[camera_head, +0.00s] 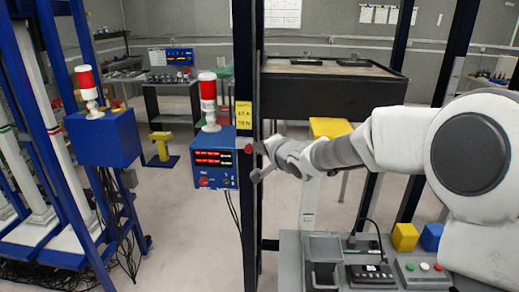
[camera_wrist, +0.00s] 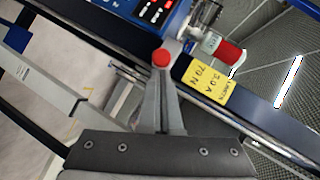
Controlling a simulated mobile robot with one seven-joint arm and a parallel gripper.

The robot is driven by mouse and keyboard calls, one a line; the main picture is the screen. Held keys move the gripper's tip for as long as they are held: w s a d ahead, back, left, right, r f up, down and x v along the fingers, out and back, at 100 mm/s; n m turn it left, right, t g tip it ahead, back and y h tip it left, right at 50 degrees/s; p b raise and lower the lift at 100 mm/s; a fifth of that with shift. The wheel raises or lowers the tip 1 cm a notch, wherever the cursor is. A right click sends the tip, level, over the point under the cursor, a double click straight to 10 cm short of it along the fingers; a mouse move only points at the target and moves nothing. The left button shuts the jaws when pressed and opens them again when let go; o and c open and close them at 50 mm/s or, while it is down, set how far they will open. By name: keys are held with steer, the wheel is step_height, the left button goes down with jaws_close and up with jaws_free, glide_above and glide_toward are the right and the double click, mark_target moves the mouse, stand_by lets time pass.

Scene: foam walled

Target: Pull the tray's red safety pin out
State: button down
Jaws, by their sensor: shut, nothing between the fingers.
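The red safety pin shows as a small round red head (camera_head: 248,149) on the dark post at the front left corner of the tray (camera_head: 330,92). The tray is a black box with a brownish top. My gripper (camera_head: 259,149) is beside the pin, just to its right. In the wrist view the fingers (camera_wrist: 163,75) are closed together, and the red pin head (camera_wrist: 161,58) lies right at their tips. It is not held between them. Whether the tips touch it, I cannot tell. The pin's shaft is hidden.
A yellow label (camera_head: 243,115) is on the post. A blue box (camera_head: 214,165) with red displays and a red-white beacon (camera_head: 208,100) stands just left of the post. A grey console (camera_head: 325,262) with buttons stands below my arm. Open floor lies at left centre.

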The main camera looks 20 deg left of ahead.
mark_target(246, 148)
steer(key=a+b, duration=0.1)
steer(key=s+a+b, duration=0.1)
steer(key=a, duration=0.1)
steer(key=shift+a+f, duration=0.15)
steer(key=shift+a, duration=0.35)
steer(key=shift+r, duration=0.2)
